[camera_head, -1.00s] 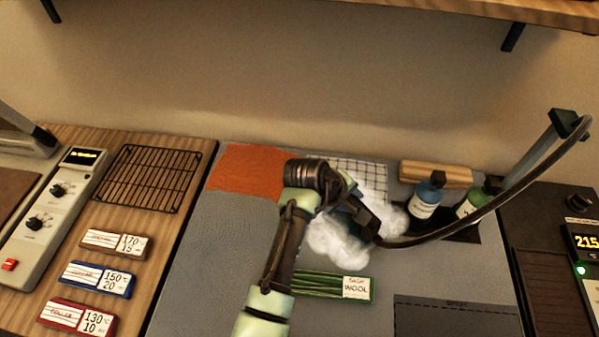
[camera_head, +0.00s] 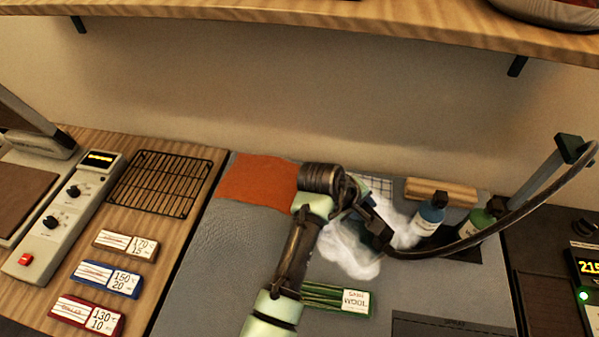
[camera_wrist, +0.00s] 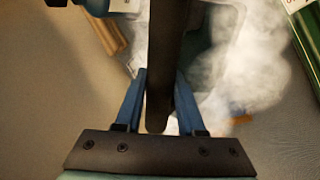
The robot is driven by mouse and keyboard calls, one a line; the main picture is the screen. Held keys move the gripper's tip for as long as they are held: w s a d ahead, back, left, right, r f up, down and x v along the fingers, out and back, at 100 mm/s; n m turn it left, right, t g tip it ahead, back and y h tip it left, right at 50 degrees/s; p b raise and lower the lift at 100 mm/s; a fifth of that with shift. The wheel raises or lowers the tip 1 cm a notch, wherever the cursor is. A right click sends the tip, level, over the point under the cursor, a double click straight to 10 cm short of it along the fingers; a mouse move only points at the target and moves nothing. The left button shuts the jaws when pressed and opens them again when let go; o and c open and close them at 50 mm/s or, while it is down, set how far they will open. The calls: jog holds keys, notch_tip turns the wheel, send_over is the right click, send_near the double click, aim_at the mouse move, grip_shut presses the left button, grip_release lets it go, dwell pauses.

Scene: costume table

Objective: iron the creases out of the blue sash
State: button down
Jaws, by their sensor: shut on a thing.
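My gripper (camera_wrist: 160,78) is shut on the dark handle (camera_wrist: 167,40) of a steam iron, the handle standing between its two blue fingers in the wrist view. A black hose (camera_head: 465,246) runs from the iron up to a stand on the right. White steam (camera_head: 350,248) billows around the iron in the head view and beside the handle in the wrist view (camera_wrist: 245,65). The iron's body is mostly hidden by my arm and steam. I cannot make out the blue sash; the area below the iron is covered. A green-striped card (camera_head: 340,297) reading WOOL lies in front.
An orange cloth (camera_head: 255,182) and a checked cloth (camera_head: 382,187) lie at the back of the grey mat. Two bottles (camera_head: 428,217) (camera_head: 483,219) and a wooden block (camera_head: 440,192) stand right. A wire rack (camera_head: 158,184) is left.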

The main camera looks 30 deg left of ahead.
jog(key=shift+w+r+p, duration=0.1)
jog(key=shift+r+p, duration=1.8)
jog(key=shift+r, duration=0.5)
